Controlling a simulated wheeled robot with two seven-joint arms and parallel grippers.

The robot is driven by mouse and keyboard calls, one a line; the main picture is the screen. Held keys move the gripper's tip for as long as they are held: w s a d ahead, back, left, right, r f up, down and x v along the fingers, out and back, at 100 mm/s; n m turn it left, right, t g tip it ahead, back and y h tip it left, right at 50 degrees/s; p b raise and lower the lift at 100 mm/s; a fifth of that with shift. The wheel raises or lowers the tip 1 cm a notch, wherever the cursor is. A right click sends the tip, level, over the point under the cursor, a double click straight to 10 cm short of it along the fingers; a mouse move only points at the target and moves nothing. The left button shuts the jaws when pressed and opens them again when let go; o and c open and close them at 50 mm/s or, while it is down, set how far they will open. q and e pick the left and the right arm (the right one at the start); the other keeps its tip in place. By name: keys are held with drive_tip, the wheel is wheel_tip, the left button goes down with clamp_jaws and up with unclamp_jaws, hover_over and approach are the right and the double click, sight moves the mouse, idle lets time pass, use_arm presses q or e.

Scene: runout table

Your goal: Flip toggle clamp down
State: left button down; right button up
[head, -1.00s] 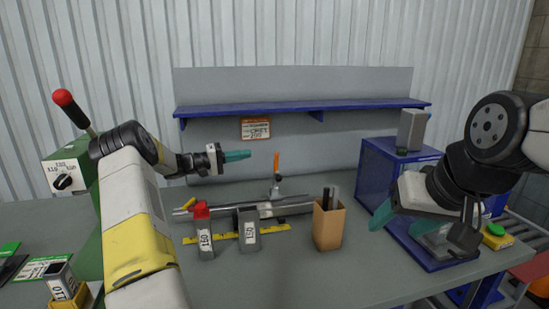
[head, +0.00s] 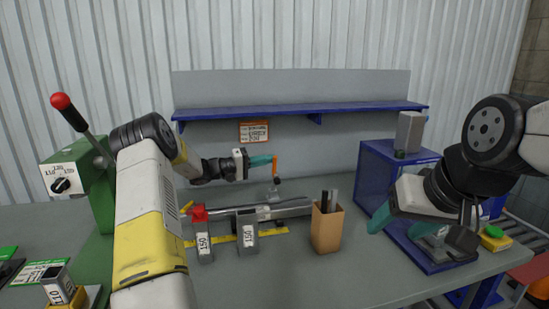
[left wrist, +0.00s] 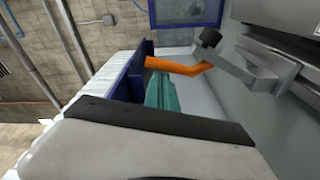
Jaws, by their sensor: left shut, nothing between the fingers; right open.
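The toggle clamp's orange handle (head: 275,166) stands upright in the head view, above its metal base (head: 274,193) behind the grey bar (head: 285,209). In the left wrist view the orange handle (left wrist: 178,66) shows just beyond my fingers, joined to a grey metal arm (left wrist: 245,70) with a black tip. My left gripper (head: 262,160) is shut and empty, its teal fingertips right beside the handle; whether they touch it I cannot tell. The teal fingers also show in the left wrist view (left wrist: 161,92). My right gripper (head: 379,216) is open and empty at the right, by the blue cage.
A blue shelf (head: 300,109) runs behind. A green machine (head: 95,190) stands left.

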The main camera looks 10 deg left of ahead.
use_arm(q)
drive_tip(key=shift+s, duration=0.15)
idle(0.3)
drive_tip(key=s+d+f+m+h, duration=0.1)
drive_tip(key=s+d+f+m, duration=0.2)
drive_tip(key=s+m, duration=0.6)
drive_tip(key=shift+d+f+m+g, duration=0.35)
drive_tip(key=shift+f+m, duration=0.35)
drive_tip(key=shift+f, duration=0.65)
drive_tip(key=shift+d, duration=0.1)
